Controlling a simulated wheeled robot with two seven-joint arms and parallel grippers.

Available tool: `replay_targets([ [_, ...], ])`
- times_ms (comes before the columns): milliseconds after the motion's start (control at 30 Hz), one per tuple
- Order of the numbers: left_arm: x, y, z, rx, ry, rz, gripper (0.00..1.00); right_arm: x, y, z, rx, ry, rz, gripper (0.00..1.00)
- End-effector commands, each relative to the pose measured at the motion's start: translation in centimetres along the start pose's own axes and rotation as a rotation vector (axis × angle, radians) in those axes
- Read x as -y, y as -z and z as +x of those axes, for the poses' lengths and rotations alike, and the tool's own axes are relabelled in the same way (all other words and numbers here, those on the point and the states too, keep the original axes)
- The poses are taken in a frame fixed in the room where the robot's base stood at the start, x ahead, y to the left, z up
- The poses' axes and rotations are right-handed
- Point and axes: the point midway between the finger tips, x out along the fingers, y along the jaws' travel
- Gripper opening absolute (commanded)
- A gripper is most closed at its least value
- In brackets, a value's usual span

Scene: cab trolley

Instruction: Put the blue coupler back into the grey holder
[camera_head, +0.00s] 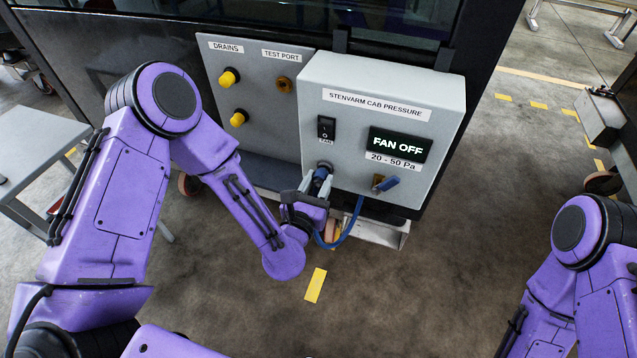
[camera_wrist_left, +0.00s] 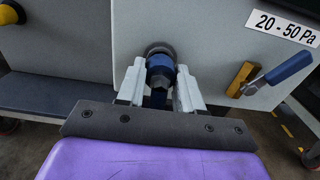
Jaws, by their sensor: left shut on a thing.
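The blue coupler (camera_head: 321,174) is between the fingers of my left gripper (camera_head: 318,184), at the lower left of the grey control box front. In the left wrist view the gripper (camera_wrist_left: 160,90) is shut on the blue coupler (camera_wrist_left: 160,66), one finger on each side. The coupler's far end meets a round grey ring on the box face, apparently the grey holder (camera_wrist_left: 159,49). I cannot tell how deep the coupler sits in it. A blue hose (camera_head: 352,225) loops below the gripper up toward the box. My right arm shows at the right edge, its gripper out of view.
The control box (camera_head: 312,105) carries a black switch (camera_head: 326,127), a "FAN OFF" display (camera_head: 398,144) and a blue-handled valve (camera_head: 386,184). Left of it, a panel holds yellow drain caps (camera_head: 229,77) and a brass test port (camera_head: 285,84). Floor in front is clear.

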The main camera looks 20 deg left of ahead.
Motion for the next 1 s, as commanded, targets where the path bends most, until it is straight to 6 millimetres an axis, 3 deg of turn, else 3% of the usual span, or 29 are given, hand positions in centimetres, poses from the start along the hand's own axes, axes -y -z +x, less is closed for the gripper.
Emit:
replay_targets([
  [667,0.03,0.0,0.97,0.0,0.0,0.001,0.0,0.0,0.01,-0.04,0.0,0.0,0.0,0.0],
  [700,0.03,0.0,0.96,0.0,0.0,0.001,0.46,-0.01,0.01,-0.03,0.0,0.0,0.0,0.0],
  [767,0.04,0.0,0.95,0.0,0.001,0.001,0.65,0.0,0.01,-0.03,0.0,0.0,0.0,0.0],
  [1000,0.03,0.02,0.93,-0.001,0.001,0.001,0.66,0.0,0.01,-0.03,0.0,0.0,0.0,0.0],
])
